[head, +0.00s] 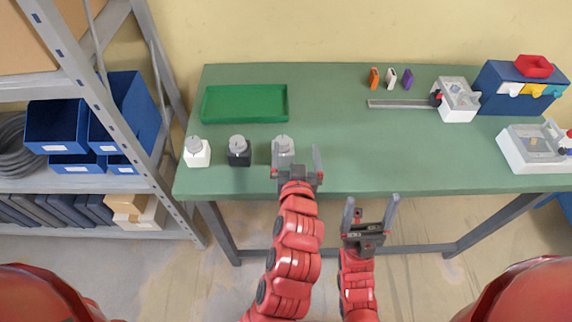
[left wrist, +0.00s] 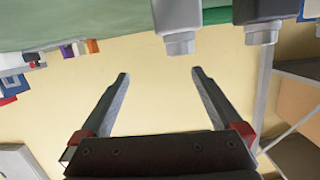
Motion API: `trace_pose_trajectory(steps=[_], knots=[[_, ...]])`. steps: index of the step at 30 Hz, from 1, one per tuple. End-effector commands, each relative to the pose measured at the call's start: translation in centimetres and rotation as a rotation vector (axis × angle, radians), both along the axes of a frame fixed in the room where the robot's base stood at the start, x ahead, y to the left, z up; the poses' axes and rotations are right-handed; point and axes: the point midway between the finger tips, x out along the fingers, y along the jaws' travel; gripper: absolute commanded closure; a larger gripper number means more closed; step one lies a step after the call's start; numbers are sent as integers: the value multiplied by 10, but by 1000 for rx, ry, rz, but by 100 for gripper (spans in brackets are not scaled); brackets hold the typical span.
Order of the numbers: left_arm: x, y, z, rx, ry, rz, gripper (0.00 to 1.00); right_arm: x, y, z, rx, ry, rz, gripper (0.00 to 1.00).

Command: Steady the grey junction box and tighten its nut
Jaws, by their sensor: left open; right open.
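The grey junction box (head: 284,157) stands upright at the table's front edge in the head view, with a round grey nut (head: 282,142) on top. In the left wrist view the picture is upside down; the grey box (left wrist: 178,14) hangs from the top and its nut (left wrist: 180,43) points down. My left gripper (head: 297,160) is open at the front of the grey box, its fingers spread; the wrist view shows nothing between its fingertips (left wrist: 160,75). My right gripper (head: 372,205) is open and empty, in front of the table edge, to the right of the left one.
A black box (head: 239,157) and a white box (head: 197,157) stand left of the grey one. A green tray (head: 245,118) lies behind them. Right are a lever fixture (head: 457,100), a blue bin (head: 515,88) and a white case (head: 523,165). The middle table is clear.

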Motion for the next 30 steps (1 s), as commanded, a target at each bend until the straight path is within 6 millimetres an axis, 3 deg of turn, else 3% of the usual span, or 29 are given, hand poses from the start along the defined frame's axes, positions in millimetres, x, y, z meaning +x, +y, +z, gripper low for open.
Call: trace_pose_trajectory(steps=[6,11,17,30], knots=[[-21,20,-19,-55,150,105,0,0,0,0,0,0,0,17],[-21,24,-23,-65,175,127,0,0,0,0,0,0,0,17],[-2,27,-30,-63,173,130,0,0,0,0,0,0,0,17],[73,33,-63,-63,178,128,0,0,0,0,0,0,0,17]])
